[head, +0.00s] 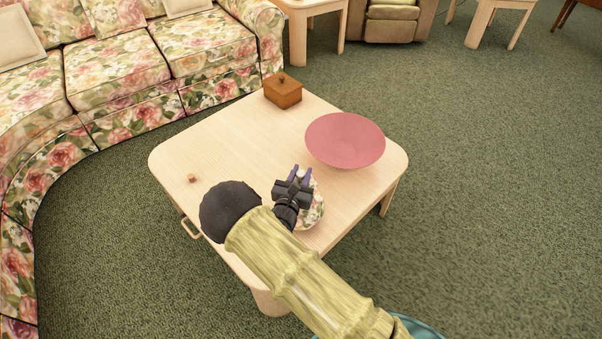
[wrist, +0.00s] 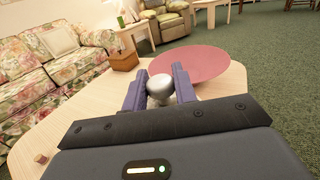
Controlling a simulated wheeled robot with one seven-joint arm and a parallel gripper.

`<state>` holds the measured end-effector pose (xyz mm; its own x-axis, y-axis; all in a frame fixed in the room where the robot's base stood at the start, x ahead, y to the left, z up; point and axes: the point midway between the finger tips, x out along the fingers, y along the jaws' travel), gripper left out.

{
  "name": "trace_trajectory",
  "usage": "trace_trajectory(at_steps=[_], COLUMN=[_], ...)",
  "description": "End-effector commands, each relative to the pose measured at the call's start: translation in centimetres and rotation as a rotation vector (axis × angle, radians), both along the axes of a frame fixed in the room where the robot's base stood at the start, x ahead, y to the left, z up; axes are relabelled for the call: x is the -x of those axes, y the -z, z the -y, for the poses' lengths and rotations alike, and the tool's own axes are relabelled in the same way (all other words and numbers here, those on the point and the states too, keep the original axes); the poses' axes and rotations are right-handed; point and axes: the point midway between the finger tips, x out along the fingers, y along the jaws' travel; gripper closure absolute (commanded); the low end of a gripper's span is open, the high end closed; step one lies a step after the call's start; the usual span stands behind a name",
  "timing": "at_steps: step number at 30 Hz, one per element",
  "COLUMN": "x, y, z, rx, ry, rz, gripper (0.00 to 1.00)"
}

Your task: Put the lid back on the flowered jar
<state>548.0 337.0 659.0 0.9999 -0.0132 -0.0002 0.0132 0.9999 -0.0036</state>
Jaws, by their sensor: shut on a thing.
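The flowered jar (head: 316,212) is at the near right part of the pale wooden table, partly hidden behind my gripper (head: 300,174). My gripper is over it, its two purple fingers shut on a pale round knob, apparently the lid's knob (head: 302,175). In the wrist view the silvery knob (wrist: 160,87) sits between the fingers of my gripper (wrist: 158,82). The rest of the lid is hidden, so I cannot tell whether it touches the jar's rim.
A wide pink bowl (head: 345,139) stands close beyond the jar. A brown wooden box (head: 283,93) is at the table's far corner, and a small brown block (head: 192,179) is at the left. The table's (head: 222,145) left middle is clear. A flowered sofa (head: 120,65) stands behind.

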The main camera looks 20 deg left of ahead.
Motion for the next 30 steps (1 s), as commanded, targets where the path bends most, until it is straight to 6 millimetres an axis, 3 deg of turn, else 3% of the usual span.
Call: trace_trajectory(at_steps=[12,13,16,22,23,26,30], x=[-0.01,0.0,0.0,0.0,0.01,0.01,0.01], y=[-0.02,-0.02,-0.02,-0.01,0.01,0.02,0.01], z=[-0.01,-0.01,-0.01,0.0,0.0,0.0,0.0], rx=[-0.001,-0.001,-0.001,-0.001,0.0,0.0,0.0], ry=[0.0,0.0,0.0,0.0,0.0,0.0,0.0], rz=[0.001,0.001,0.0,0.0,0.0,0.0,0.0], gripper=[1.0,0.68,0.49,0.47,0.45,0.25,0.25])
